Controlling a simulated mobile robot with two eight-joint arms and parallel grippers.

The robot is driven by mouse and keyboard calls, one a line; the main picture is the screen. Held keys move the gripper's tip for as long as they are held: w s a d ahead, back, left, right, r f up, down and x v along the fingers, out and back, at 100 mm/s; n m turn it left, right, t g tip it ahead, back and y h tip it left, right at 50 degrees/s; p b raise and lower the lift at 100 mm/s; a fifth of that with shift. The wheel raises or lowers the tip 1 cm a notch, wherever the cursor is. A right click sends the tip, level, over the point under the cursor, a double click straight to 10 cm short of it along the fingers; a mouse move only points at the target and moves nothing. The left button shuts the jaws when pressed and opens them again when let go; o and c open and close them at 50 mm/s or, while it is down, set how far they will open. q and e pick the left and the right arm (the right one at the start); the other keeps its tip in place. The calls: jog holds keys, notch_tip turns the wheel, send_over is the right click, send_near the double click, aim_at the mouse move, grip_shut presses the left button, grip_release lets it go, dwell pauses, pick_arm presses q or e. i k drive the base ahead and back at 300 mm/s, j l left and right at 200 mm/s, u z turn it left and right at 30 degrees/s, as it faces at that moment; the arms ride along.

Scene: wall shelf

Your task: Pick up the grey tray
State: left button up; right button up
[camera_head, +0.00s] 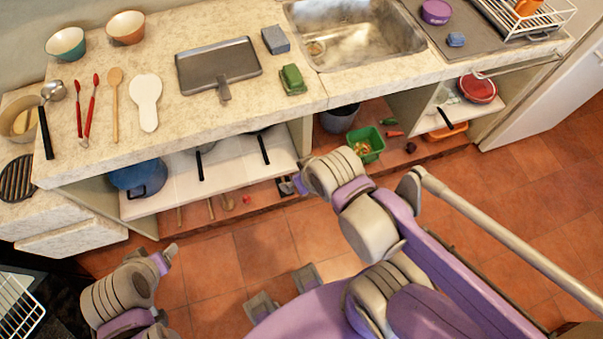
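The grey tray (205,72) is a flat, dark grey rectangle with a raised rim. It lies on the pale stone counter, left of the sink, with a short handle-like part at its front edge. My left gripper (160,256) is at lower left, in front of the counter and well apart from the tray. My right gripper (290,186) is in front of the lower shelf, below and right of the tray, and not touching it. The fingers of both grippers are too small and partly hidden to tell open from shut.
Right of the tray are a grey block (275,40) and a green sponge-like block (292,79). A white spoon rest (147,100), a wooden spoon (116,104) and red tongs (92,107) lie to its left. The sink (360,40) is farther right. Counter in front of the tray is mostly clear.

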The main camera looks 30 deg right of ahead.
aim_at(220, 65)
jog(key=i+l+u, duration=0.1)
jog(key=l+u, duration=0.3)
jog(key=i+l+u, duration=0.1)
jog(key=l+u, duration=0.55)
jog(key=u, duration=0.15)
